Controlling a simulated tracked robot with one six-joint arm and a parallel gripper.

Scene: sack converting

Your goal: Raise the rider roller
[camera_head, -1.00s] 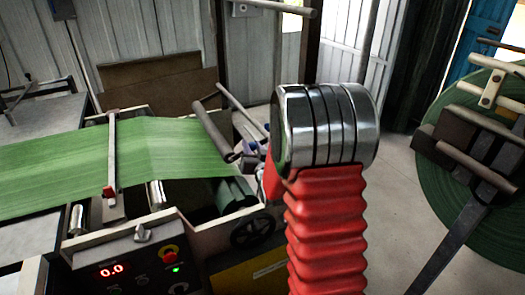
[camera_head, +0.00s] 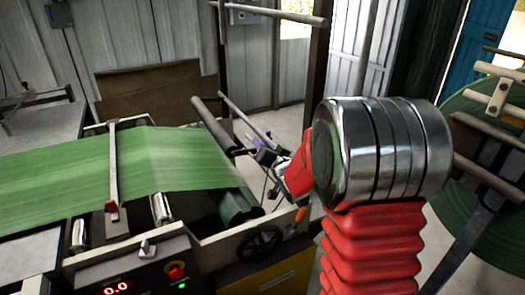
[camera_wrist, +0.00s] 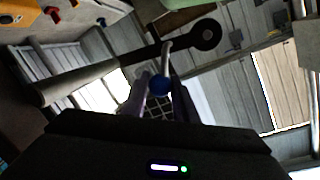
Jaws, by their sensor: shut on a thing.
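The rider roller (camera_head: 212,123) is a dark grey cylinder standing above the right end of the green web (camera_head: 150,160), apart from it. It also shows in the wrist view as a thick dark bar (camera_wrist: 75,82), with a dark arm ending in a round disc (camera_wrist: 207,34). A pale bent handle (camera_wrist: 167,52) with a blue knob (camera_wrist: 160,84) comes from that arm. My gripper (camera_wrist: 160,92) is shut on the blue knob, one finger on each side. In the head view my gripper (camera_head: 266,156) is small and dark beside the roller's near end; its grip is unclear there.
The control box (camera_head: 130,268) with a red display is at the front left. A black handwheel (camera_head: 260,244) sits on the machine's near side. A large green roll (camera_head: 480,225) stands at the right. A thin bar (camera_head: 238,112) runs behind the roller.

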